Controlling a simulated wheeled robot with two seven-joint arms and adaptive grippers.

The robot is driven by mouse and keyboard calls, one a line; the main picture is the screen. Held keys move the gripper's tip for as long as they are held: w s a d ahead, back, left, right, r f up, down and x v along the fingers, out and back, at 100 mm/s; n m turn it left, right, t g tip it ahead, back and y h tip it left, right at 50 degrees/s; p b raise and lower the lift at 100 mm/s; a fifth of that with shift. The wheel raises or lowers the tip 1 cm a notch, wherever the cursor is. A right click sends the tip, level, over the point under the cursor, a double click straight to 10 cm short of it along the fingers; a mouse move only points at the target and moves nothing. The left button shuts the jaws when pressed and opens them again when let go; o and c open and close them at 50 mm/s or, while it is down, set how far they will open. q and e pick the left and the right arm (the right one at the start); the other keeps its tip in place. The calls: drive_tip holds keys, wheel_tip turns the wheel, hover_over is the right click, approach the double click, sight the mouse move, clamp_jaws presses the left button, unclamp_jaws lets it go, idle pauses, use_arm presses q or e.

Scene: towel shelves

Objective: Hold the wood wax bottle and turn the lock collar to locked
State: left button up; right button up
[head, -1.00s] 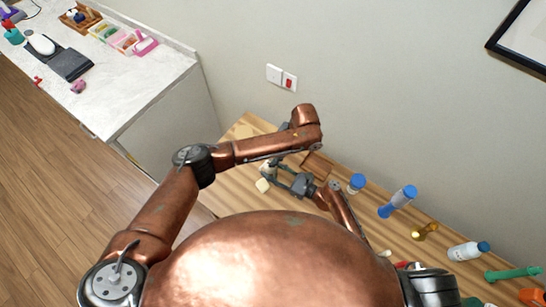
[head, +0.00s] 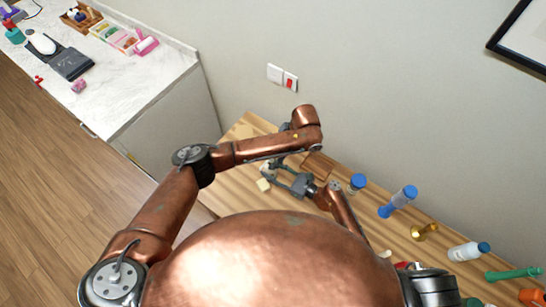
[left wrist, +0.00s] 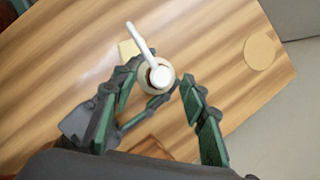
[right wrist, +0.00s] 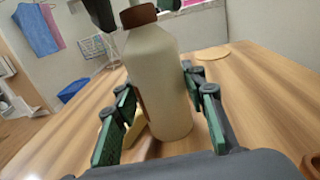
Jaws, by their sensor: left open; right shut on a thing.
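The wood wax bottle (right wrist: 158,80) is cream, with a brown collar (right wrist: 139,15) at its neck in the right wrist view. My right gripper (right wrist: 163,98) is shut on its body, one finger on each side. The left wrist view looks down on its white pump head (left wrist: 159,76), whose spout points up and left. My left gripper (left wrist: 160,85) is open, its fingers spread either side of the bottle's top. The collar's lock position cannot be made out. In the head view my left arm partly hides the bottle area.
A pale block (head: 263,184) lies on the wooden table beside the right gripper (head: 293,184). A round wooden disc (left wrist: 260,51) lies further off.

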use_arm(q)
drive_tip(key=v, duration=1.2)
use_arm(e)
drive_tip(key=o, duration=1.4)
